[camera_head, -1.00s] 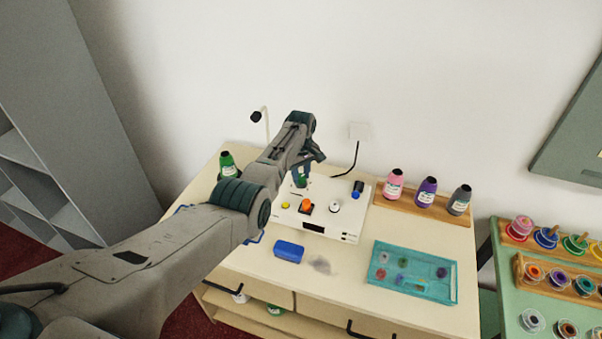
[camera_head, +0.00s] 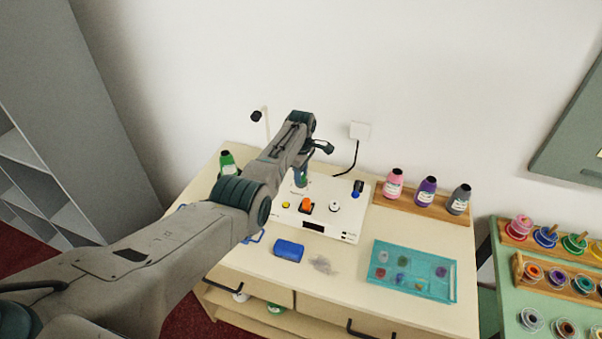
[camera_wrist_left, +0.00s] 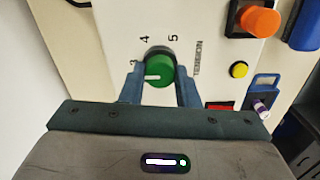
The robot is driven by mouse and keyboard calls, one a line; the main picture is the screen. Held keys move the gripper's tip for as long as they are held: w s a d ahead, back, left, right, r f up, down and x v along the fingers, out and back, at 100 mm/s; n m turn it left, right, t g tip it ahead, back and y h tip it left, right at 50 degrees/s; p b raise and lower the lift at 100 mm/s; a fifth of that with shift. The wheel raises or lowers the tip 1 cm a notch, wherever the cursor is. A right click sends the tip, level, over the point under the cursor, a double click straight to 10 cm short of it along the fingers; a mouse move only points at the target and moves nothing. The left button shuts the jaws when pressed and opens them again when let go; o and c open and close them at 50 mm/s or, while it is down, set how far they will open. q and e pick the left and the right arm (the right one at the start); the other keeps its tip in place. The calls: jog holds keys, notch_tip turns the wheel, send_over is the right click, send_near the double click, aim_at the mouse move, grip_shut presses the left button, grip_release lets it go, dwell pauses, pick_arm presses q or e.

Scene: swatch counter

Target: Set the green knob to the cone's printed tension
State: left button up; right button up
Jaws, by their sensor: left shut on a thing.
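The green knob (camera_wrist_left: 161,71) sits on the white panel (camera_wrist_left: 213,72) beside the printed word TENSION. Its white pointer mark points left in the left wrist view, near the number 3; the numbers 4 and 5 also show. My left gripper (camera_wrist_left: 160,88) has its fingers on both sides of the knob, shut on it. In the head view my left gripper (camera_head: 301,178) reaches down at the panel's back left and hides the knob. A green-labelled cone (camera_head: 227,163) with a black top stands left of the panel; its print is too small to read. My right gripper is out of view.
An orange button (camera_head: 306,204), a yellow button (camera_head: 286,205) and a white knob (camera_head: 335,206) are on the panel. Pink, purple and grey cones stand on a wooden rack (camera_head: 418,208) at right.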

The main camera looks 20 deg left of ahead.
pick_arm(q)
jog(key=shift+w+r, duration=0.1)
jog(key=shift+r, duration=0.1)
jog(key=o, duration=0.8)
jog(key=shift+o, duration=0.8)
jog(key=shift+f, duration=0.1)
jog(key=shift+r, duration=0.55)
notch_tip(320, 180, up, 10)
jog(key=b, duration=0.2)
jog(key=shift+b, duration=0.35)
jog(key=shift+f, duration=0.15)
